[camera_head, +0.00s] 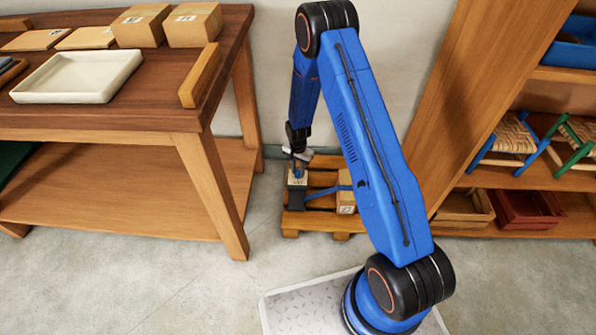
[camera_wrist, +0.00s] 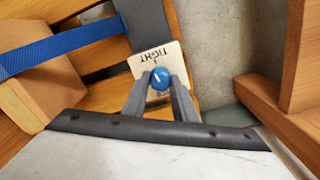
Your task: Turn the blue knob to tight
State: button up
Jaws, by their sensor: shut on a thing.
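The blue knob (camera_wrist: 160,79) sits on a pale plate (camera_wrist: 146,62) marked TIGHT, with a white line on the knob. In the wrist view the word reads upside down, and the white line points up and slightly left, roughly toward the plate's marking. My gripper (camera_wrist: 161,84) is shut on the knob, one finger on each side. In the head view my gripper (camera_head: 297,157) is low over the pallet's left side, and the knob is too small there to read.
The wooden pallet (camera_head: 322,224) carries a cardboard box (camera_head: 346,199) under a blue strap (camera_wrist: 70,45). A workbench (camera_head: 150,119) stands to the left, with a white tray (camera_head: 78,76) on top. Shelves with small stools (camera_head: 512,140) stand to the right.

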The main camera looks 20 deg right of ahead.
aim_at(298, 172)
jog(key=shift+m, duration=0.8)
jog(key=o, duration=1)
jog(key=shift+o, duration=0.2)
jog(key=shift+r, duration=0.15)
notch_tip(298, 172, up, 17)
jog(key=shift+r, duration=0.1)
